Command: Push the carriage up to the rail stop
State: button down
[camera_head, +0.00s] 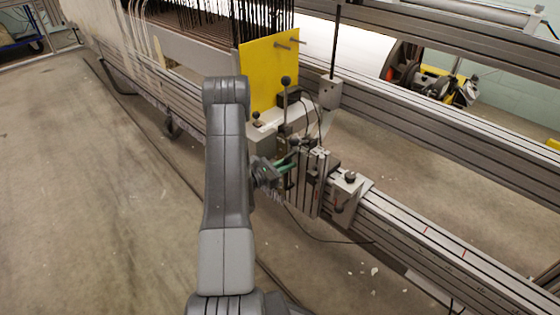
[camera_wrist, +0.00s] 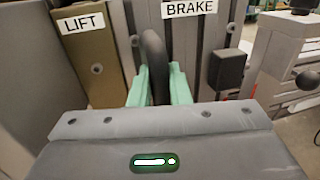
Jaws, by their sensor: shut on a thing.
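The carriage (camera_head: 312,182) is a grey metal block of upright plates on the rail (camera_head: 420,235). In the wrist view its grey front plate (camera_wrist: 210,40) carries a BRAKE label and a black bumper (camera_wrist: 226,69) on the right. The rail stop (camera_head: 346,190) is a light grey block with black knobs, just right of the carriage; it also shows in the wrist view (camera_wrist: 275,58). A narrow gap seems to lie between bumper and stop; contact is unclear. My gripper (camera_head: 287,165) has its green fingers (camera_wrist: 158,86) shut around a dark curved handle (camera_wrist: 153,55) on the carriage front.
A tan plate labelled LIFT (camera_wrist: 93,55) stands left of the handle. A yellow plate (camera_head: 270,75) and a black-knobbed lever (camera_head: 286,95) rise behind the carriage. Beyond the stop, the rail has red marks. A cable hangs below; the floor at left is open.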

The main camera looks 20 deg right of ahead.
aim_at(308, 171)
jog(key=s, duration=0.1)
jog(key=s+d, duration=0.1)
jog(key=s, duration=0.1)
jog(key=s+d, duration=0.1)
jog(key=s, duration=0.1)
jog(key=shift+d+f, duration=0.1)
jog(key=shift+d, duration=0.05)
jog(key=shift+s+d, duration=0.3)
jog(key=shift+s, duration=0.25)
jog(key=shift+w+a, duration=0.1)
jog(key=shift+w, duration=0.05)
jog(key=c, duration=1.4)
grip_release()
jog(key=shift+w, duration=0.1)
jog(key=shift+a, duration=0.1)
jog(key=p+v, duration=0.2)
jog(key=v, duration=1.1)
jog(key=shift+a, duration=0.3)
jog(key=shift+d, duration=0.1)
